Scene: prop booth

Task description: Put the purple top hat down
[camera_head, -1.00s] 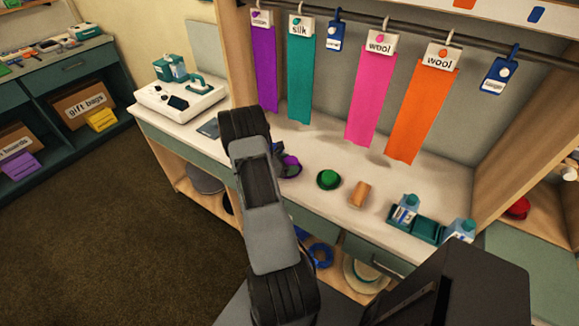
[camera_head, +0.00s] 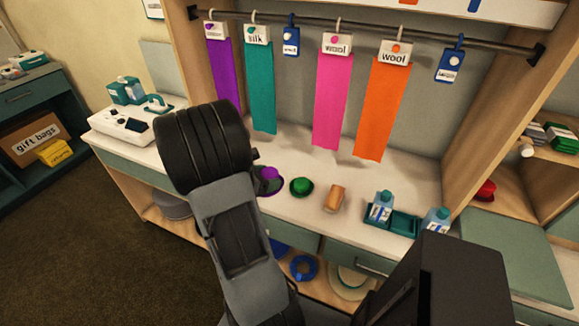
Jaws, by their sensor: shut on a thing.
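The purple top hat (camera_head: 269,174) shows just right of my black wrist, over the left part of the white counter (camera_head: 296,212). Its crown is purple and its brim looks darker. My gripper (camera_head: 257,166) is mostly hidden behind the wrist; only a small dark part shows beside the hat. It is shut on the hat. I cannot tell whether the brim touches the counter.
A green hat (camera_head: 302,187) and an orange-brown roll (camera_head: 334,198) stand to the right. A teal tray (camera_head: 404,224) with a bottle (camera_head: 383,204) is farther right. Cloth strips, including an orange one (camera_head: 382,110), hang behind. A white machine (camera_head: 122,124) is at left.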

